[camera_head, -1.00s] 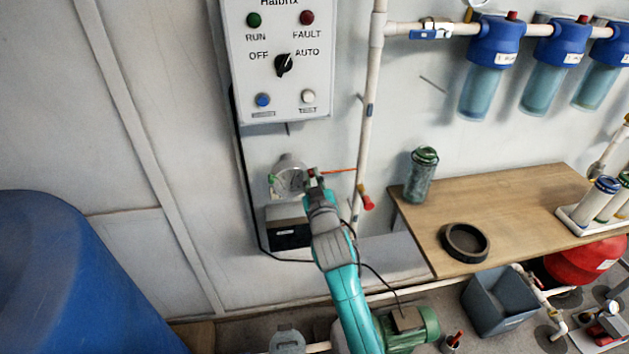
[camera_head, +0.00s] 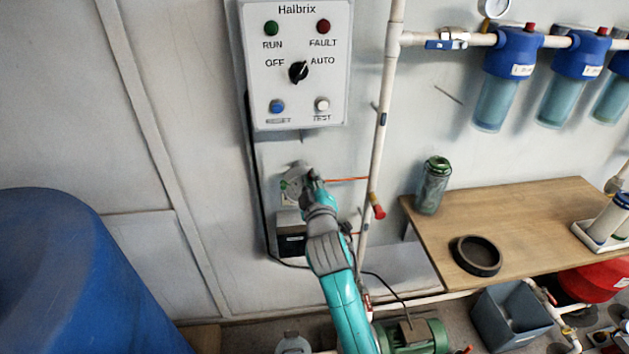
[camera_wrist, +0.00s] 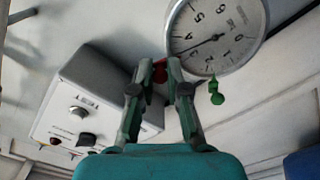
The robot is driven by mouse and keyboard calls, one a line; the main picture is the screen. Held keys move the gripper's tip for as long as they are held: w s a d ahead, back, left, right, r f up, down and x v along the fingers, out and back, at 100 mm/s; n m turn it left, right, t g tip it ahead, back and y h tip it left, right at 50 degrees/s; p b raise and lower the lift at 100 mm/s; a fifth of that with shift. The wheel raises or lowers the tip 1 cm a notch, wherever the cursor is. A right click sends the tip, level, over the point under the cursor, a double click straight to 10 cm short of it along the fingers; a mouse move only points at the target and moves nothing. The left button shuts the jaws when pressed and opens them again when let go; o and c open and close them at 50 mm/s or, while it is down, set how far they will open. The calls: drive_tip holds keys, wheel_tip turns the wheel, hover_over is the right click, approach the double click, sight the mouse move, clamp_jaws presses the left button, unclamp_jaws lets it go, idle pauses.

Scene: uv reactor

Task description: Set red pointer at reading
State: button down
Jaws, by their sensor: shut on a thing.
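The round white gauge (camera_wrist: 218,30) with a black needle fills the top right of the wrist view, its numerals tilted. In the head view the gauge (camera_head: 291,187) is on the wall, partly covered by my gripper (camera_head: 312,177). In the wrist view my gripper (camera_wrist: 160,70) is at the gauge's rim, shut on a small red piece (camera_wrist: 158,68), which I take for the red pointer's tab. Most of it is hidden by the fingers. A green tab (camera_wrist: 216,93) sticks out from the rim, right of the fingers. The black needle points near the 3.
The grey control box (camera_wrist: 85,100) with knobs is close to my fingers on the left. In the head view it is the Halbrix panel (camera_head: 297,90) above the gauge. A vertical pipe (camera_head: 382,130) runs right of my gripper, and a wooden bench (camera_head: 520,215) stands farther right.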

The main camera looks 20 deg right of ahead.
idle(0.3)
drive_tip(key=c, duration=1.2)
unclamp_jaws()
drive_tip(key=shift+o, duration=0.2)
drive_tip(key=shift+s, duration=0.1)
drive_tip(key=v, duration=1.1)
drive_tip(key=shift+s+a, duration=0.2)
drive_tip(key=shift+s, duration=0.2)
drive_tip(key=s+a+f+m+g+y, duration=0.1)
drive_tip(key=s+f+y, duration=0.1)
drive_tip(key=s+f, duration=0.75)
drive_tip(key=s+a+f+y, duration=0.2)
drive_tip(key=s+f, duration=0.4)
drive_tip(key=s, duration=0.6)
drive_tip(key=s+r+m+g, duration=0.1)
drive_tip(key=s+m, duration=0.4)
drive_tip(key=s, duration=1.7)
drive_tip(key=shift+r+g+y, duration=0.25)
drive_tip(key=shift+g+y, duration=0.05)
